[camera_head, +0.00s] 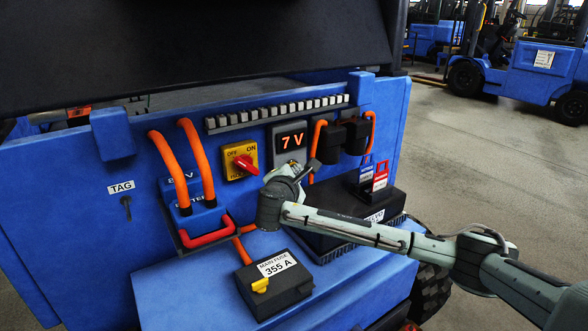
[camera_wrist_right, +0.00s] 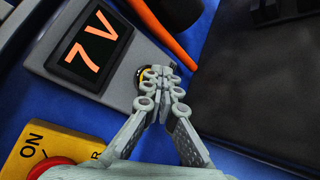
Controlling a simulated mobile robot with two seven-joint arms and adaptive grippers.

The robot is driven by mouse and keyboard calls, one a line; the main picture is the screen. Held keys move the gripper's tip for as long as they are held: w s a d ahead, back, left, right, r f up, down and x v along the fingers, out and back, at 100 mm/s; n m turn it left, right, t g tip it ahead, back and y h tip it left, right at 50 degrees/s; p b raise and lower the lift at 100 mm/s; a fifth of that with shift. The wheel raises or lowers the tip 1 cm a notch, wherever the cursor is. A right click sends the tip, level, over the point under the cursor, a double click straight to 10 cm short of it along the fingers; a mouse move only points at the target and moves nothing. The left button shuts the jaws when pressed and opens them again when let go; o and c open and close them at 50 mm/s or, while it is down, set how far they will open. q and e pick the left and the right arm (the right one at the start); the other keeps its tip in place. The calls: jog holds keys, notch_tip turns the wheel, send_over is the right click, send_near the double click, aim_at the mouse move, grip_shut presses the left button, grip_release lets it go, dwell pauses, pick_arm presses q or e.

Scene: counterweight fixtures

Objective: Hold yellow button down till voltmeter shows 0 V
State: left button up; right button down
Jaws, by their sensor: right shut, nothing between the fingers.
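The voltmeter (camera_head: 291,141) is a grey box on the blue panel, and its display reads 7 V in orange. It also shows in the right wrist view (camera_wrist_right: 93,44), again reading 7 V. The yellow button (camera_wrist_right: 140,79) is a round, dark-rimmed button on the grey box beside the display, mostly hidden by my fingertips. My right gripper (camera_wrist_right: 163,74) is shut and empty, with its tips over the button. They appear to touch it, but how far it is pressed cannot be told. In the head view the right gripper (camera_head: 298,168) covers the button. My left gripper is out of view.
A yellow isolator switch with a red knob (camera_head: 243,161) sits left of the voltmeter. Orange cables (camera_head: 196,155) and black connectors (camera_head: 355,137) flank it. Below are a black main fuse box (camera_head: 275,286) and a larger black box (camera_head: 345,208). Open floor lies at right.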

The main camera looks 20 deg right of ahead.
jog(key=shift+s, duration=0.1)
dwell(0.7)
jog(key=shift+s+d+r+p, duration=0.1)
jog(key=shift+s+p, duration=0.35)
jog(key=shift+p, duration=0.1)
jog(key=shift+s, duration=0.4)
jog(key=shift+s, duration=0.1)
jog(key=shift+s+d+p, duration=0.15)
jog(key=shift+s+p, duration=0.45)
jog(key=shift+p, duration=0.2)
jog(key=shift+s+d+p, duration=0.15)
jog(key=shift+s+p, duration=0.35)
jog(key=shift+s, duration=0.45)
jog(key=shift+s+d+p, duration=0.1)
jog(key=shift+s+p, duration=0.35)
jog(key=shift+s, duration=0.45)
